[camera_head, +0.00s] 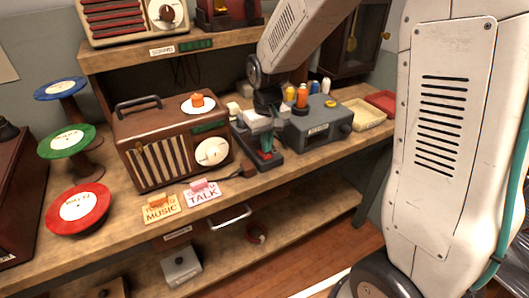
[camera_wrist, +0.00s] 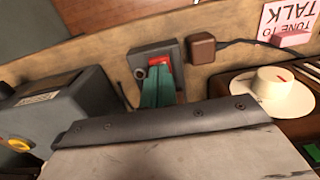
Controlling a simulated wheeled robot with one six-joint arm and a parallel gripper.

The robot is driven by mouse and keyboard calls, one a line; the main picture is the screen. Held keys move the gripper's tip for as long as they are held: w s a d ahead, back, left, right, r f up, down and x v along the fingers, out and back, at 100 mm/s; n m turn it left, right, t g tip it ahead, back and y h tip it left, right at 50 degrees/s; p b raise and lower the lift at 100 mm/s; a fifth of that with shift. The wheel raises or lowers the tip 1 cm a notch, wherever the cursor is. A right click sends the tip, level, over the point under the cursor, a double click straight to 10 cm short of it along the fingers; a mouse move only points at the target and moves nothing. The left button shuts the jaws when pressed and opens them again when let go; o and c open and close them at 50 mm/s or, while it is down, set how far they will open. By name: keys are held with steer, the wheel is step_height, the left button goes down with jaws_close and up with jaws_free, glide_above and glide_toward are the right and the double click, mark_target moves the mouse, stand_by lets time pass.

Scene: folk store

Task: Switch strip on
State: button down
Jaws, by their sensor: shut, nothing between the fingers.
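The dark strip (camera_head: 258,172) lies on the wooden bench between the brown radio and the grey box. It also shows in the wrist view (camera_wrist: 142,56), with a red switch (camera_wrist: 164,61) on it. My gripper (camera_head: 264,152) is over the strip, pointing down. Its teal fingers are together and empty. In the wrist view the fingertips (camera_wrist: 158,72) are right at the red switch and hide part of it. I cannot tell whether they touch it or which way the switch is tilted.
A brown plug (camera_wrist: 202,47) with a cable is beside the strip. The radio (camera_head: 170,143) stands left and the grey box (camera_head: 318,124) right, both close. Tune cards (camera_head: 160,208) lie at the bench's front edge. Record stands (camera_head: 77,207) are at far left.

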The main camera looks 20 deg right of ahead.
mark_target(267, 155)
steer(key=shift+f, duration=0.9)
stand_by(0.3)
steer(key=shift+r, duration=3.55)
steer(key=s+d+r, duration=0.1)
steer(key=s+r, duration=0.4)
steer(key=s, duration=0.8)
steer(key=s+d+r+m+t, duration=0.1)
steer(key=s+r, duration=0.3)
steer(key=s, duration=0.9)
steer(key=shift+s+d+r, duration=0.15)
steer(key=shift+s+r, duration=0.15)
steer(key=shift+r, duration=0.05)
